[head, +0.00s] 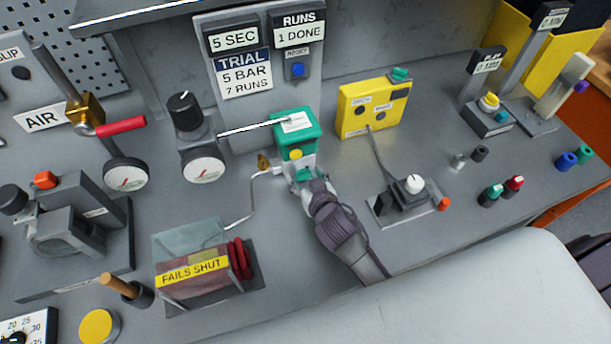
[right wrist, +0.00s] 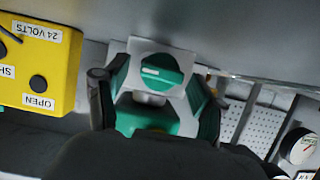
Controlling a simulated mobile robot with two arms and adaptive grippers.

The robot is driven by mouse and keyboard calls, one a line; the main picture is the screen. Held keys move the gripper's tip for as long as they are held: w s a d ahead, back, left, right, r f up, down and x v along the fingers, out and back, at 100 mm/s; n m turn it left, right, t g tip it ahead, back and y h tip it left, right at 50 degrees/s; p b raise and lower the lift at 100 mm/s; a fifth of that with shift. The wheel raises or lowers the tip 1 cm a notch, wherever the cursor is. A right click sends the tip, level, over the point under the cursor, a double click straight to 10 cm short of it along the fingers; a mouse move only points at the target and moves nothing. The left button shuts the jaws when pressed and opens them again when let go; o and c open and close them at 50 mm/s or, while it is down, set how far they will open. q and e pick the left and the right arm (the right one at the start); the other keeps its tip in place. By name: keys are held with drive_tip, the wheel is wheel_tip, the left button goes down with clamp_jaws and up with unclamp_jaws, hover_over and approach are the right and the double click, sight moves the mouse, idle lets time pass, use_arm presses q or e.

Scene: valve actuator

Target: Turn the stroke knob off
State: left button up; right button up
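The stroke knob appears to be the round green knob with a white mark (right wrist: 158,72) on a pale plate (right wrist: 140,46) in the right wrist view. In the head view it is mostly hidden by my right gripper (head: 308,182), which is at the lower front of the green-topped valve actuator (head: 296,128). In the right wrist view my right gripper's fingers (right wrist: 153,98) are spread, one on each side of the knob, with gaps visible. I cannot tell the knob's exact setting. My left gripper is not in view.
A yellow control box (head: 372,106) stands to the right of the actuator. A gauge (head: 203,165) and regulator are to its left. A clear box labelled FAILS SHUT (head: 190,272) sits in front left. A small switch unit (head: 408,195) stands right of my right arm.

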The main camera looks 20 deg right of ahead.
drive_tip(key=v, duration=1.2)
idle(0.5)
